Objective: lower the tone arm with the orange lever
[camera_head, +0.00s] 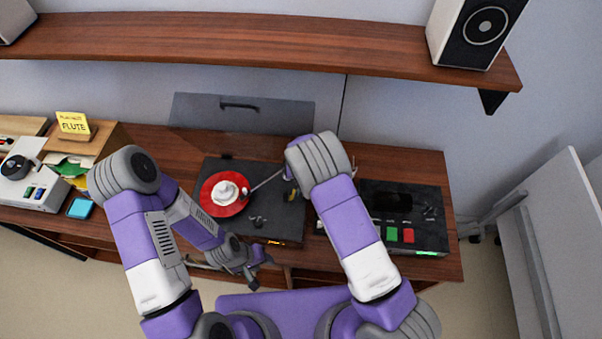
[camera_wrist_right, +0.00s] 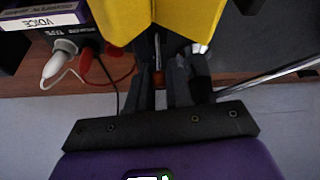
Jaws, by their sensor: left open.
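The turntable (camera_head: 277,228) sits mid-table with a red record (camera_head: 212,207) and a white piece on top of it. A thin tone arm (camera_head: 265,182) reaches over the record's right side. My right gripper (camera_wrist_right: 160,72) is behind my right arm in the head view, at the turntable's right side. In the wrist view its fingers are close together with a narrow gap. My left gripper (camera_head: 253,274) is open and empty in front of the turntable.
A black device (camera_head: 415,215) with green and red buttons stands right of the turntable. A yellow thing (camera_wrist_right: 182,14) is close beyond the right fingers. Boxes and a yellow note (camera_head: 73,123) are at left. A shelf (camera_head: 250,42) with a speaker (camera_head: 474,32) hangs above.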

